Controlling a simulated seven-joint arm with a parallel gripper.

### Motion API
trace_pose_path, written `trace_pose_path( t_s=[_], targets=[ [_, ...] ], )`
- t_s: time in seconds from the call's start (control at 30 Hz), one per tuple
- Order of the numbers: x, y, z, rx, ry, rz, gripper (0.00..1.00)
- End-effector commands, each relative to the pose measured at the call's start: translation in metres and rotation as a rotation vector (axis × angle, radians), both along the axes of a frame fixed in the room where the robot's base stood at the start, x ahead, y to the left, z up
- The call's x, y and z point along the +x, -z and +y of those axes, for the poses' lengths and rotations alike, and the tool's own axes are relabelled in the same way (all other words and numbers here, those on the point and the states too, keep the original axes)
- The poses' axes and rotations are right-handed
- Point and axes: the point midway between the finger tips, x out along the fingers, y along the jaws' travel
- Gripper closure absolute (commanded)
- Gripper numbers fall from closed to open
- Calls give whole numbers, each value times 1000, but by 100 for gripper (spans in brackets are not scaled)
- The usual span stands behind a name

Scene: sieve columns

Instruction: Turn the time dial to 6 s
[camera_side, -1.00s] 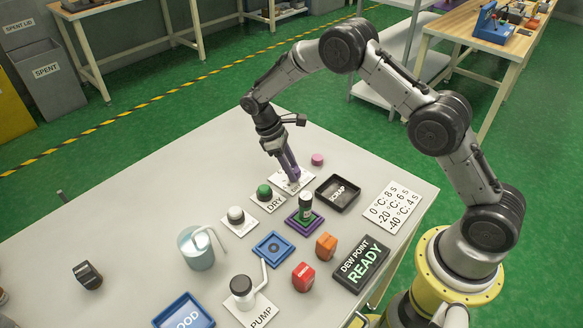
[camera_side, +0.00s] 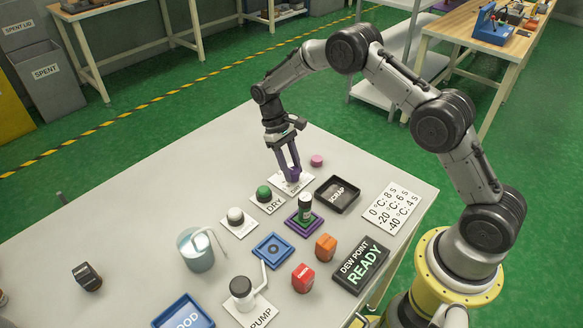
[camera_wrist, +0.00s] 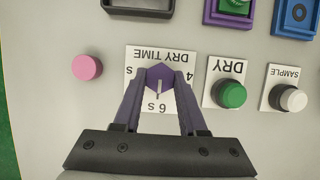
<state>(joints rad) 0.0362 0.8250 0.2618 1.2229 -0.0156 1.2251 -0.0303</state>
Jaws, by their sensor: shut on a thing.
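The time dial (camera_wrist: 160,74) is a purple knob with a pale pointer line, on a white plate (camera_wrist: 134,62) marked DRY TIME, 4 s and 6 s. In the wrist view the plate's print is upside down. The pointer line aims down the picture toward the 6 s mark. My gripper (camera_wrist: 160,82) is shut on the dial, one purple finger on each side. In the side view my gripper (camera_side: 291,178) stands over the plate and largely hides the dial.
A pink cylinder (camera_wrist: 87,67) stands beside the plate. The green DRY button (camera_wrist: 231,94) and the white SAMPLE button (camera_wrist: 292,99) are on the other side. A black SCRAP tray (camera_side: 338,194) is close by. The sign (camera_side: 361,264) reads DEW POINT READY.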

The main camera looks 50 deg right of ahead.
Motion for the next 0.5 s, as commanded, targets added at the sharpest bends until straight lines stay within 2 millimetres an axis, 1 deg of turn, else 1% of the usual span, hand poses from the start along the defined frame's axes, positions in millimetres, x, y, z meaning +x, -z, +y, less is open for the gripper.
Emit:
trace_pose_path(
  t_s=[0.37,0.4,0.47,0.5],
  targets=[
    [1,-2,0,1,4,-4,100],
    [1,-2,0,1,4,-4,55],
    [1,-2,0,1,4,-3,45],
    [1,-2,0,1,4,-3,37]
  ],
)
